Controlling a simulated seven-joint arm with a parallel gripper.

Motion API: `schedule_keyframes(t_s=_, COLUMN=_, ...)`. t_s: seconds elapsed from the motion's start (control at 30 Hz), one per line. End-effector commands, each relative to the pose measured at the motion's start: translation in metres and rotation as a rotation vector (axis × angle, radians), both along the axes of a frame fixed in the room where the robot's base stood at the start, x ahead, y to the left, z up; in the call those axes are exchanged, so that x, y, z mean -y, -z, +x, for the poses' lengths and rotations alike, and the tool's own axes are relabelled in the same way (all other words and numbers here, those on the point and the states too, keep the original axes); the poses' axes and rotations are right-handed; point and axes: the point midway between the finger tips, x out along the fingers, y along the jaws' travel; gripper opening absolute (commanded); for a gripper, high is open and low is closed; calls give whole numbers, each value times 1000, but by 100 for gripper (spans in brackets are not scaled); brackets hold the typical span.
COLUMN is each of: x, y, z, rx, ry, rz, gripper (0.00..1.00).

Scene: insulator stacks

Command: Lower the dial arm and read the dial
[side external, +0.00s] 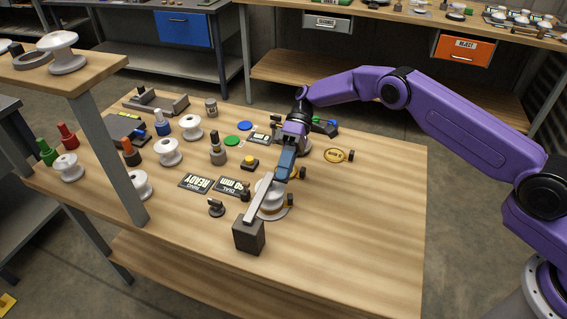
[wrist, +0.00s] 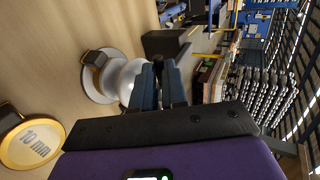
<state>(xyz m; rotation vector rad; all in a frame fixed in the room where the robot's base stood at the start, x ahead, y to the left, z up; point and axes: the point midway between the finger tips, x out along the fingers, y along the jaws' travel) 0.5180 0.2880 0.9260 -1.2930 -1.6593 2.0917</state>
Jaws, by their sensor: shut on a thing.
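The dial arm (side external: 261,206) is a pale grey bar that runs from a dark block (side external: 249,235) up towards my gripper. A white insulator (side external: 272,204) stands on a round base under the bar; whether the bar touches it is hard to tell. My gripper (side external: 281,178) points down with its blue fingers shut on the dial arm's free end. In the wrist view, the gripper fingers (wrist: 159,72) stand beside the white insulator (wrist: 122,78) and hide most of the bar. The dial display (side external: 233,185) lies left of the insulator, its small text upside down and ending in "mm".
A "RING READY" sign (side external: 196,183) lies beside the display. A yellow-rimmed disc (side external: 338,155) lies right of my gripper; the wrist view shows a "10 mm" disc (wrist: 32,143). White insulators (side external: 168,152) and coloured posts crowd the left. The table's right front is clear.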

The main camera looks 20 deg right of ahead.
Motion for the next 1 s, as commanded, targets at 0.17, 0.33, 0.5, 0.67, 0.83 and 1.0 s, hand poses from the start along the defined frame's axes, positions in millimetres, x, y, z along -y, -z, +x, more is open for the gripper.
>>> schedule_keyframes(t_s=0.17, x=2, y=7, z=1, rx=1, ry=2, rz=-2, gripper=0)
schedule_keyframes(t_s=0.33, x=2, y=9, z=2, rx=2, ry=2, rz=-2, gripper=0)
schedule_keyframes(t_s=0.5, x=3, y=9, z=2, rx=3, ry=3, rz=-2, gripper=0)
schedule_keyframes(t_s=0.67, x=3, y=9, z=3, rx=3, ry=4, rz=-3, gripper=0)
schedule_keyframes(t_s=0.83, x=3, y=9, z=2, rx=2, ry=4, rz=-2, gripper=38)
schedule_keyframes(t_s=1.0, x=2, y=8, z=2, rx=3, ry=3, rz=-2, gripper=38)
